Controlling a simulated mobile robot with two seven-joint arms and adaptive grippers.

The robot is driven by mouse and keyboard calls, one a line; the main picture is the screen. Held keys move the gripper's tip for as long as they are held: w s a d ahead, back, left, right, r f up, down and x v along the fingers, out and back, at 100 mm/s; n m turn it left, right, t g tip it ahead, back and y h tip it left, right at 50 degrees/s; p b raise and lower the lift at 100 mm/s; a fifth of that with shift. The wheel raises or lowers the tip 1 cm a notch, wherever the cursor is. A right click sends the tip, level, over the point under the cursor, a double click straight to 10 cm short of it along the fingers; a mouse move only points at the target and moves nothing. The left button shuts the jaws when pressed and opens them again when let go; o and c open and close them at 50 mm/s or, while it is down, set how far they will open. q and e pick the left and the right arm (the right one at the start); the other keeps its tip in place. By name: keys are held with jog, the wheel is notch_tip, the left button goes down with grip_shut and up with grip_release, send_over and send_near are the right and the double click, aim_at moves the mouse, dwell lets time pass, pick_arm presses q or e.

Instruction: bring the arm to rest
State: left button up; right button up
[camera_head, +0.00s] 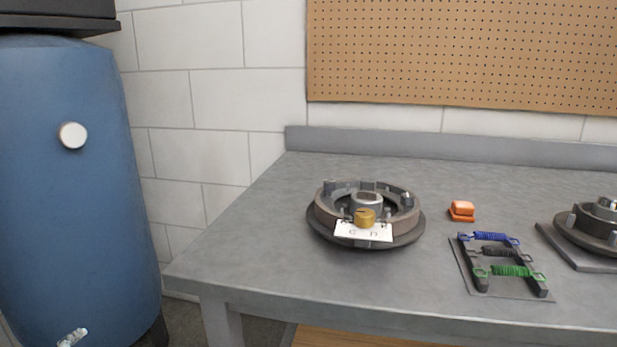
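Neither of my arms and neither gripper shows in the head view. The grey workbench (270,255) fills the middle and right. On it lies a round brake assembly (318,207) with a dark backing plate and a ring of shoes. A brass-coloured cap (365,216) and a white card (362,233) with dark markings are at its front. Nothing in view is touched or held by a gripper.
A rack (471,272) holds blue, dark and green springs. An orange block (462,210) lies behind it. A second hub assembly (590,232) is cut off at the right edge. A blue tank (75,200) stands left. The bench's left part is clear.

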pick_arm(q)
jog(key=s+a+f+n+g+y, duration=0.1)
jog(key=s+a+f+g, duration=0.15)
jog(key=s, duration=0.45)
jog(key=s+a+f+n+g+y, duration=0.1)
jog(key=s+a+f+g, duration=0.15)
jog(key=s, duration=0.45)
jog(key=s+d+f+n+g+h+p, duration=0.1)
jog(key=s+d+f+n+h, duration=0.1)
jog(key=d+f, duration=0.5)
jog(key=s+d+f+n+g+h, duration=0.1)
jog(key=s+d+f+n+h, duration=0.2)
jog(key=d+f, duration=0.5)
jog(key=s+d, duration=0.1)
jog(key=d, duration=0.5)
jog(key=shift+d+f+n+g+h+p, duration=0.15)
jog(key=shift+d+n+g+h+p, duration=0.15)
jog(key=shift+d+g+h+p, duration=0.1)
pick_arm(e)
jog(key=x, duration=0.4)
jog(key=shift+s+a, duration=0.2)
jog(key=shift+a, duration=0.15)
